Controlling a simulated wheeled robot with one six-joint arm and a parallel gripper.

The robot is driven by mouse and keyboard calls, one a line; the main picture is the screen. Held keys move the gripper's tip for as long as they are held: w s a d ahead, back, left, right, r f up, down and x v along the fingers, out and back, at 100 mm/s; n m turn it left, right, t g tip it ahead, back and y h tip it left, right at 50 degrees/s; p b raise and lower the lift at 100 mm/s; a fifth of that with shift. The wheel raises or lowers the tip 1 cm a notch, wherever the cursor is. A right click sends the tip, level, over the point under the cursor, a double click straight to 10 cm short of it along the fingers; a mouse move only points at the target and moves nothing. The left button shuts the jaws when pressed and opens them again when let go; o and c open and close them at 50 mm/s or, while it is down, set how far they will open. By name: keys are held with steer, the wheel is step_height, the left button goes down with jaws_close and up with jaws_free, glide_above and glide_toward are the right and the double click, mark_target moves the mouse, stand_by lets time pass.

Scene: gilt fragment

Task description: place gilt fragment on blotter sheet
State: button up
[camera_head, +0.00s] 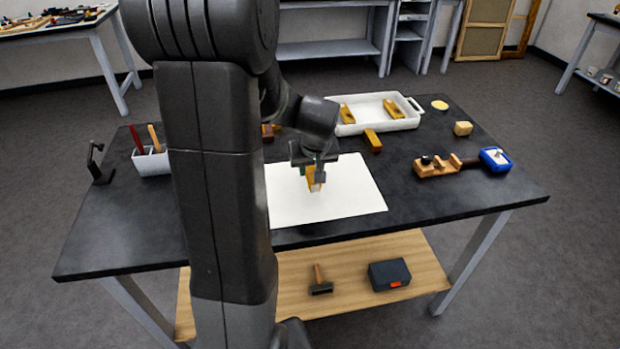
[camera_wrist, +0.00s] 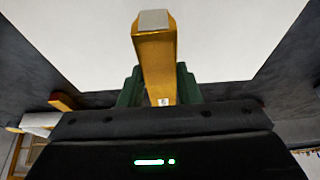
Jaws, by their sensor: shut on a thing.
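My gripper (camera_head: 312,170) is shut on a gilt fragment (camera_head: 313,180), a golden-yellow bar with a pale end. It points down over the white blotter sheet (camera_head: 350,195) on the dark table. In the wrist view the gilt fragment (camera_wrist: 157,60) sticks out from between the green fingers of my gripper (camera_wrist: 160,88), with the white blotter sheet (camera_wrist: 230,40) filling the view behind it. I cannot tell whether the fragment touches the sheet. My arm hides the sheet's left part.
A white tray (camera_head: 412,123) with golden pieces stands behind the sheet. Another golden piece (camera_head: 373,140) lies in front of the tray. A wooden tool (camera_head: 440,168) and a blue item (camera_head: 495,160) lie at the right. A white holder (camera_head: 152,162) with handles stands at the left.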

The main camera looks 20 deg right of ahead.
mark_target(312, 173)
steer(key=shift+f, duration=2.1)
steer(key=o, duration=1)
steer(key=shift+c, duration=0.2)
steer(key=shift+r, duration=0.3)
steer(key=v, duration=1.1)
steer(key=shift+s+a+r, duration=0.1)
steer(key=shift+s+r, duration=0.2)
steer(key=shift+f, duration=0.1)
steer(key=x, duration=1.2)
steer(key=shift+w+f, duration=0.15)
steer(key=shift+r, duration=0.25)
